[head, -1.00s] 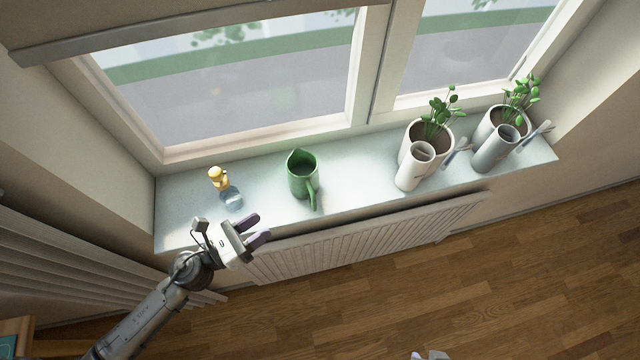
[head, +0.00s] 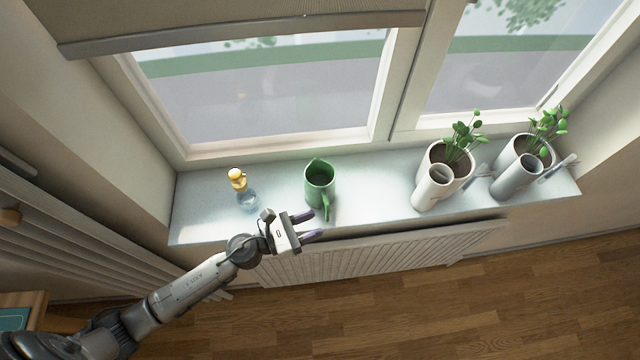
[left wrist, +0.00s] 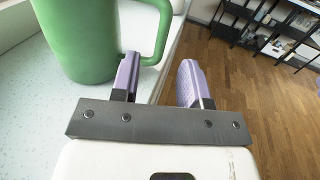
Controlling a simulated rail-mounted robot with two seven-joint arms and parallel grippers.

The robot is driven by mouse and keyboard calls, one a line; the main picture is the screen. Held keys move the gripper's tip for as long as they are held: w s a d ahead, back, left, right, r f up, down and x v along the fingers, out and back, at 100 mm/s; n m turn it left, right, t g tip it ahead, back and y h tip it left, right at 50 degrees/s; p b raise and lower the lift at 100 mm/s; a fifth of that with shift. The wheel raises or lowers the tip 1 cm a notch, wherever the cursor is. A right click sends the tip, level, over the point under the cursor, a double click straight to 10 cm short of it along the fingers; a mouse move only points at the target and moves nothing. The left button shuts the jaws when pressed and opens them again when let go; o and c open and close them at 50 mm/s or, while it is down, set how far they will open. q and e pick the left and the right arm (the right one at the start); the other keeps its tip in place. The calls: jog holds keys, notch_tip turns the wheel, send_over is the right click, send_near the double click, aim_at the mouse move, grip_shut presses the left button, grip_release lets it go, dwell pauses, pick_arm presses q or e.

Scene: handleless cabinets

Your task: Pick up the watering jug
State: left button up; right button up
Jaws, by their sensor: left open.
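The green watering jug (head: 319,184) stands upright on the windowsill, with its handle toward the room. In the left wrist view the jug (left wrist: 85,40) fills the upper left, and its handle (left wrist: 158,35) reaches toward the fingers. My left gripper (head: 308,226) is open and empty, at the sill's front edge just short of the handle. In the left wrist view the left gripper (left wrist: 158,80) has its left fingertip close to the handle's lower end; I cannot tell if they touch. My right gripper is not in view.
The speckled sill (head: 380,180) is clear right of the jug. A glass spray bottle with a yellow top (head: 241,188) stands left of it. A radiator (head: 390,250) is below.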

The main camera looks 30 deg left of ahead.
aim_at(326, 219)
pick_arm(q)
jog(key=p+x, duration=0.1)
jog(key=x, duration=0.3)
jog(key=shift+w+d+r, duration=0.15)
jog(key=shift+w+d, duration=0.1)
jog(key=shift+w, duration=0.05)
grip_shut()
jog(key=shift+r, duration=0.1)
dwell(0.4)
